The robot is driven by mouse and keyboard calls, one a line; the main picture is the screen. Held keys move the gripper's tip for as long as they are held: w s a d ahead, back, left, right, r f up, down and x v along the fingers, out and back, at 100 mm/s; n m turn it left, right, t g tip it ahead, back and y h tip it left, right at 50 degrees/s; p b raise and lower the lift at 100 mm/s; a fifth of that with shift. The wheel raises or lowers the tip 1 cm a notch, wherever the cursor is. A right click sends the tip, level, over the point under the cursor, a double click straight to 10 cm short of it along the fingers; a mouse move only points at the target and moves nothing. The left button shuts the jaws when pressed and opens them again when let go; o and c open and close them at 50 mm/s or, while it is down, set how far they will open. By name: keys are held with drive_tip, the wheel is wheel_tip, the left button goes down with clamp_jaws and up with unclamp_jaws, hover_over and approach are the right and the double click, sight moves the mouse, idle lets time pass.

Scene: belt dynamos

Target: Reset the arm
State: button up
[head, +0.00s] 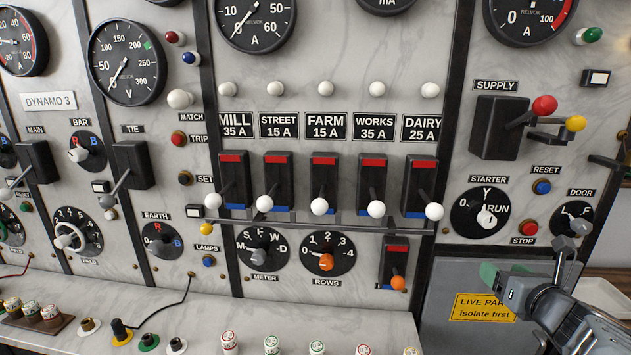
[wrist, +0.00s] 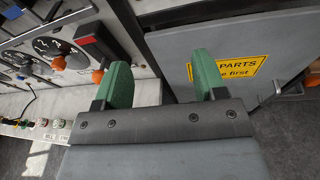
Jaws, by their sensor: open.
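My gripper (head: 528,275) is at the lower right in the head view, in front of the grey cabinet door (head: 440,310). In the wrist view its two green fingers (wrist: 165,80) stand wide apart with nothing between them. Behind them are the grey door (wrist: 180,60) and its yellow warning label (wrist: 240,68). The same label (head: 483,307) shows in the head view to the left of my gripper. The gripper appears apart from the panel and the door.
The marble switch panel (head: 340,120) carries dials, knobs and a row of switches with white-knobbed levers. An orange-knobbed switch (head: 397,283) is left of my gripper. The ledge (head: 200,330) holds several small fuses and sockets. A white tray (head: 605,298) is at far right.

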drive_tip(key=s+a+f+m+g, duration=0.3)
drive_tip(key=a+m, duration=0.4)
drive_tip(key=m, duration=0.4)
drive_tip(key=s+a+f+m+g, duration=0.4)
drive_tip(key=a+m, duration=0.4)
drive_tip(key=m, duration=0.4)
drive_tip(key=s+a+f+m+g, duration=0.4)
drive_tip(key=a+m, duration=0.3)
drive_tip(key=m, duration=0.4)
drive_tip(key=shift+a+f+g, duration=0.2)
drive_tip(key=shift+a+g, duration=0.1)
drive_tip(key=shift+a, duration=0.1)
